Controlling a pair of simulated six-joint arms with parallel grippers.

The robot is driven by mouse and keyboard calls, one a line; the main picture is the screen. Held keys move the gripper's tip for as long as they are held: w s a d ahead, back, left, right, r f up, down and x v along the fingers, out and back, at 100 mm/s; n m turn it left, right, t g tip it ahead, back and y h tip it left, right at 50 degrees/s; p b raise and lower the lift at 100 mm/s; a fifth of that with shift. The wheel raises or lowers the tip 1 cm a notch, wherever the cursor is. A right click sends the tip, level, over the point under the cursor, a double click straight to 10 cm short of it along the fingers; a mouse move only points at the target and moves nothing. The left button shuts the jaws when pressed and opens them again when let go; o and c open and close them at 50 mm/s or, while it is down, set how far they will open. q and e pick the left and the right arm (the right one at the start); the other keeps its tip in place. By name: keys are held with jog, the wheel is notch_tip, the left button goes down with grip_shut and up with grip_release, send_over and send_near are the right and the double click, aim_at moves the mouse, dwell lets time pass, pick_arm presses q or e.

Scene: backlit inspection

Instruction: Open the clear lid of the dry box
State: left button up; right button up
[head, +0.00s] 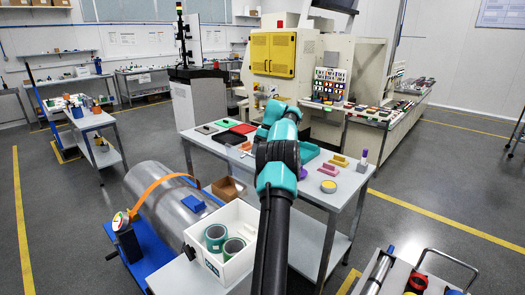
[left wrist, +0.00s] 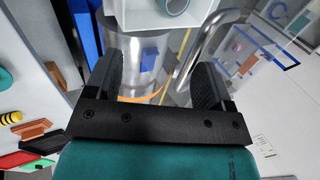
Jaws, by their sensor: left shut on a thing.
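In the left wrist view my left gripper (left wrist: 160,72) shows its two black fingers with a curved metal handle (left wrist: 207,42) between them, close to the right finger. The gripper is shut on this handle, though the contact itself is hard to see. A clear panel with blue lines (left wrist: 272,58) lies right of the fingers; it may be the dry box's clear lid, but I cannot tell how far it is open. In the head view my teal and black arm (head: 277,175) reaches over the grey table and hides its gripper and the dry box. My right gripper is not in view.
A white box (head: 240,267) holding green tape rolls (head: 216,236) stands left of the arm, near a large silver cylinder (head: 150,190) with a blue block (head: 193,204).

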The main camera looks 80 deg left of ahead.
pick_arm(q)
jog(key=o, duration=0.4)
jog(key=shift+w+a+f, duration=0.1)
jog(key=shift+w+f, duration=0.1)
jog(key=shift+f, duration=0.8)
jog(key=shift+r, duration=0.8)
jog(key=c, duration=0.8)
jog(key=shift+o, duration=0.2)
jog(key=r, duration=0.3)
jog(key=shift+s+d+r, duration=0.2)
jog(key=shift+d+r, duration=0.05)
jog(key=shift+d, duration=0.05)
